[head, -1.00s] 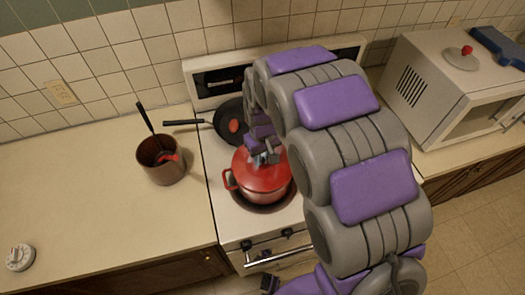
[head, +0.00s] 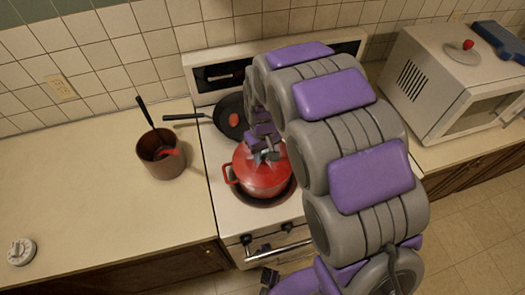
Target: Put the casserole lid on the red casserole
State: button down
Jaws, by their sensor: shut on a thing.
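The red casserole (head: 262,192) sits on the front burner of the white stove, with a side handle at its left. The red casserole lid (head: 250,165) lies over its top, roughly level and lined up with the rim. I cannot tell whether it is fully seated. My gripper (head: 266,156) comes down over the middle of the lid and is shut on it, apparently at the knob. The fingers are small here and the knob is hidden by them. My arm hides the right part of the stove.
A black pan (head: 230,117) with a red patch is on the back burner, its handle pointing left. A brown pot (head: 161,163) with utensils stands on the left counter. A white timer (head: 21,251) lies far left. A pale lid (head: 462,54) with a red knob rests on the microwave (head: 436,85).

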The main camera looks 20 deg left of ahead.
jog(key=shift+f, duration=0.1)
jog(key=c, duration=0.7)
grip_release()
notch_tip(320, 180, up, 17)
jog(key=p, duration=0.1)
jog(key=shift+w, duration=0.1)
jog(key=s+d+m+g+b, duration=0.1)
jog(key=s+d+m+b, duration=0.15)
jog(key=s+d, duration=0.7)
jog(key=s+d+m+b, duration=0.1)
jog(key=s+d+m, duration=0.45)
jog(key=d, duration=0.75)
jog(key=s+d+f, duration=0.2)
jog(key=s, duration=0.4)
jog(key=s+d+f+b, duration=0.1)
jog(key=s+d+f, duration=0.1)
jog(key=s, duration=0.3)
jog(key=shift+s+f+m+g, duration=0.15)
jog(key=shift+s+m+g, duration=0.15)
jog(key=shift+s+g, duration=0.1)
